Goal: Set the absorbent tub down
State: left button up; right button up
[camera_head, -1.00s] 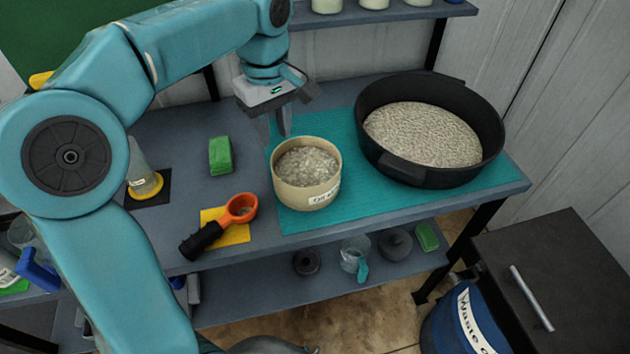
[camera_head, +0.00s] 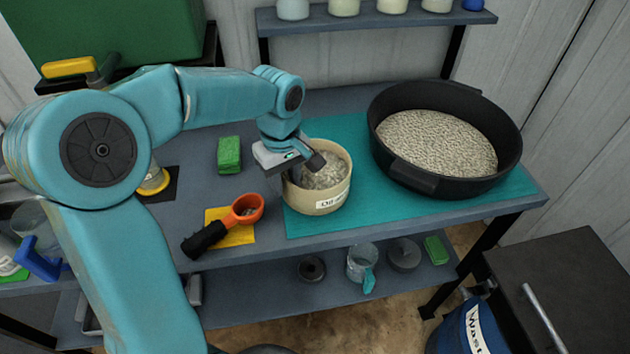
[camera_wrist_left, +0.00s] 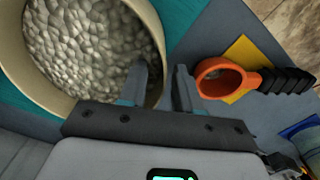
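The absorbent tub (camera_head: 322,203) is a round beige tub with a white label and grey granules inside. It stands upright on the left part of the teal mat (camera_head: 365,215). My left gripper (camera_head: 300,178) is at the tub's left rim and hides part of it. In the left wrist view the tub (camera_wrist_left: 152,20) is at upper left. There my left gripper (camera_wrist_left: 160,88) has one finger inside the tub over the granules and one outside. The tub wall passes between the fingers, with a gap showing beside the outer finger. My right gripper is not in view.
A black pan (camera_head: 425,178) of pale granules stands right of the tub. An orange scoop (camera_head: 248,208) lies on a yellow pad (camera_head: 240,236) at left, near a green block (camera_head: 229,154). A shelf with jars (camera_head: 345,8) is behind. The mat's front is clear.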

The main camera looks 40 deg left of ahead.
aim_at(289, 201)
pick_arm(q)
jog(key=shift+w+d+f, duration=0.1)
jog(key=shift+d+f, duration=0.05)
jog(key=shift+f, duration=1.4)
grip_shut()
jog(key=shift+r, duration=0.15)
